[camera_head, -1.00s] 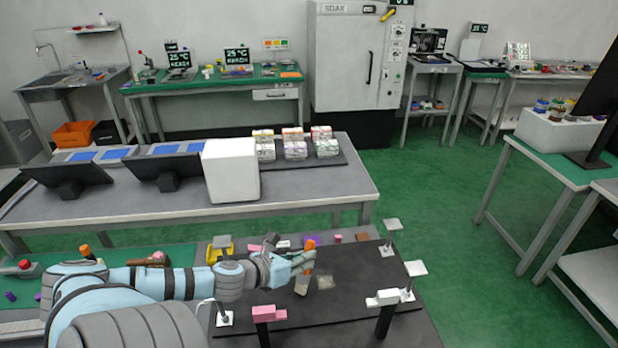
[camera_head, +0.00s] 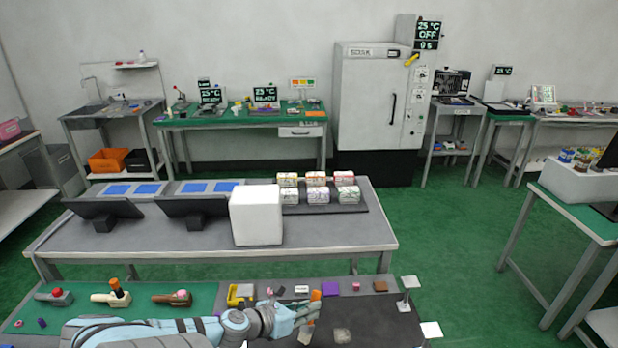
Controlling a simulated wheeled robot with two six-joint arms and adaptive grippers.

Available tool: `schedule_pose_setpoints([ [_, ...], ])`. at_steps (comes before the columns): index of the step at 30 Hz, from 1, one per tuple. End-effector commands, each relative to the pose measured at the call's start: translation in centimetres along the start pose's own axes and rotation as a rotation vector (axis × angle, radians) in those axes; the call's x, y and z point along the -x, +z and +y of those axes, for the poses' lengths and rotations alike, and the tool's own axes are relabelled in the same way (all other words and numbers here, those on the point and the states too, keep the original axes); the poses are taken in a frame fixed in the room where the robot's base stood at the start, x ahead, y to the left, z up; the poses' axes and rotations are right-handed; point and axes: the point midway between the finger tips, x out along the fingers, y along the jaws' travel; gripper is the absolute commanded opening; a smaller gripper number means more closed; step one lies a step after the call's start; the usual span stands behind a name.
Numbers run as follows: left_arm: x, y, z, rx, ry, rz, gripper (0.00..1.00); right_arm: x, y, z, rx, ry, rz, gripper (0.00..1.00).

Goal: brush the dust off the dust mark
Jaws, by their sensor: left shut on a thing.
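My left gripper (camera_head: 303,313) is shut on a brush with an orange handle end (camera_head: 316,296). The brush is held with its orange end up and its pale lower part (camera_head: 306,334) down over the dark mat. The dust mark (camera_head: 342,335) is a faint, pale, greyish patch on the mat, just right of the brush. A strip of dark mat shows between the two. I cannot tell whether the brush tip touches the mat. My right gripper is out of view.
The black mat (camera_head: 380,325) is bare right of the mark. White-topped posts (camera_head: 410,283) stand at its right edge. Small coloured blocks, including a purple one (camera_head: 330,289), lie behind it. Lever fixtures (camera_head: 172,298) stand on the green mat at left.

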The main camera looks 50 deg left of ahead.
Motion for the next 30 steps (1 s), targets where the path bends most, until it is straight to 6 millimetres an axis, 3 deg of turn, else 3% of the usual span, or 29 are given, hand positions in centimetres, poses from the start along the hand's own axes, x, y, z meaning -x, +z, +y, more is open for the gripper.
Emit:
schedule_pose_setpoints([
  [1,0.8,1.6,-0.3,0.0,0.0,0.0,0.0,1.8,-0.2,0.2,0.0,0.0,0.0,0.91],
  [7,1.9,3.6,-0.8,-0.001,-0.001,0.0,0.0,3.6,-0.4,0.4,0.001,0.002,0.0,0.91],
  [16,1.9,3.5,-0.7,-0.002,0.0,0.0,0.0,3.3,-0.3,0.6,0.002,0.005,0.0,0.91],
  [24,3.1,5.8,-1.3,-0.004,-0.001,0.0,0.0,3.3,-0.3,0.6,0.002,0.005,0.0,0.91],
  [30,3.2,5.9,-1.3,-0.001,0.0,-0.001,0.0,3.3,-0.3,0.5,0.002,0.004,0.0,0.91],
])
